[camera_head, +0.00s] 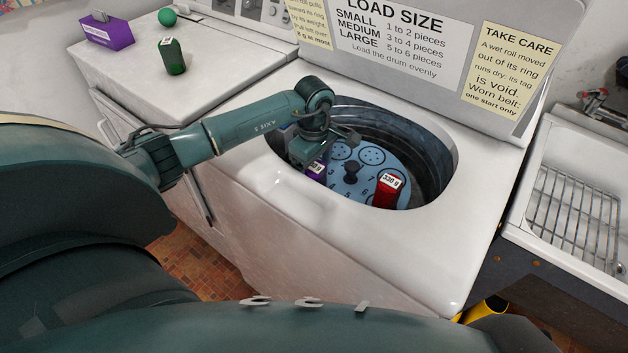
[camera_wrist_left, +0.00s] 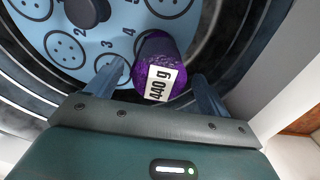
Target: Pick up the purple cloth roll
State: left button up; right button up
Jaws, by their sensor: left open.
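The purple cloth roll (camera_head: 316,170) with a white tag stands in the washer tub, partly hidden by my left gripper (camera_head: 312,158). In the left wrist view the roll (camera_wrist_left: 160,52) shows its tag, "440 g", and stands on the blue numbered plate (camera_wrist_left: 118,18). My left gripper (camera_wrist_left: 160,78) is open, with one finger on each side of the roll and visible gaps between them. I cannot tell how deep the fingertips reach along the roll. My right gripper is not in view.
A red roll (camera_head: 385,192) tagged "330 g" stands on the same plate, right of a dark central knob (camera_head: 351,171). The tub's dark wall (camera_head: 432,150) and white rim (camera_head: 290,205) surround my gripper.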

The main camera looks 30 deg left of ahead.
pick_arm(q)
jog(key=shift+f, duration=0.85)
jog(key=c, duration=1.4)
